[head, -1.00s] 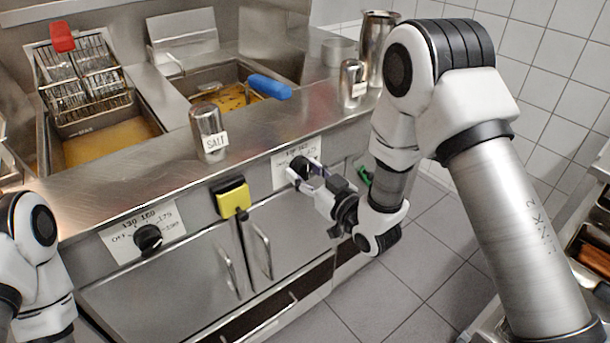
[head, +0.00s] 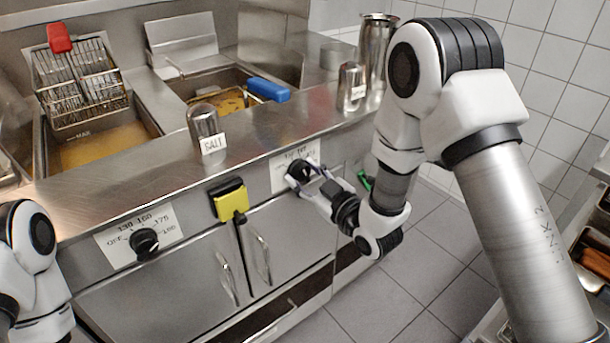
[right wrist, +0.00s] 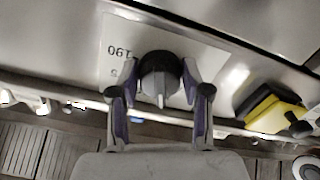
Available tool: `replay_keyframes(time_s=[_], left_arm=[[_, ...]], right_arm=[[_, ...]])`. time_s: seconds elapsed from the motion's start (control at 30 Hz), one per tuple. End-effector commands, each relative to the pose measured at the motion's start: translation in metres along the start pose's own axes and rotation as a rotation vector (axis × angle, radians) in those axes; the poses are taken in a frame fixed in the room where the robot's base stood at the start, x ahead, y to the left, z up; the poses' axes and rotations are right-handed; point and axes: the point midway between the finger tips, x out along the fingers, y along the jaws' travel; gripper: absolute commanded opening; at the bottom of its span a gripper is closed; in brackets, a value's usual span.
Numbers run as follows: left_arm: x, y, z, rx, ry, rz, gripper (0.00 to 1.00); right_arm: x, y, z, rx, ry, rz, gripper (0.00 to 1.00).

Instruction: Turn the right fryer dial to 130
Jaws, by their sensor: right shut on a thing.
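The right fryer dial (head: 298,168) is a black round knob on a white label plate (head: 282,166) on the fryer front. It also shows in the right wrist view (right wrist: 158,72), with a pale pointer mark on its lower side there. My right gripper (head: 303,173) is shut on this dial, one finger on each side of it; the fingers also show in the right wrist view (right wrist: 157,90). Much of the label is hidden; an upside-down 190 is readable in the right wrist view. My left gripper is out of view; only part of my left arm shows.
The left dial (head: 144,241) is free on its own label. A yellow-and-black block (head: 229,198) hangs between the dials. A salt shaker (head: 205,127) and metal jug (head: 376,45) stand on the counter. Cabinet handles (head: 262,258) stick out below.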

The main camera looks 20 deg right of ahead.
Motion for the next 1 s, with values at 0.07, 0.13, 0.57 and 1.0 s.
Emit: replay_keyframes(time_s=[0.07, 0.13, 0.57, 1.0], left_arm=[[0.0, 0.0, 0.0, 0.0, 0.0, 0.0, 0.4], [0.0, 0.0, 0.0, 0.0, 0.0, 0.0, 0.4], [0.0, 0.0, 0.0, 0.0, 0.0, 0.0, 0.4], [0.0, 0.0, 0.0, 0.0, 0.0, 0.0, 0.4]], right_arm=[[0.001, 0.001, -0.001, -0.001, 0.004, 0.002, 0.13], [0.001, 0.001, -0.001, 0.0, 0.003, 0.002, 0.65], [-0.009, 0.001, 0.0, 0.002, -0.001, 0.002, 0.73], [-0.075, 0.0, 0.0, 0.001, 0.002, 0.001, 0.73]])
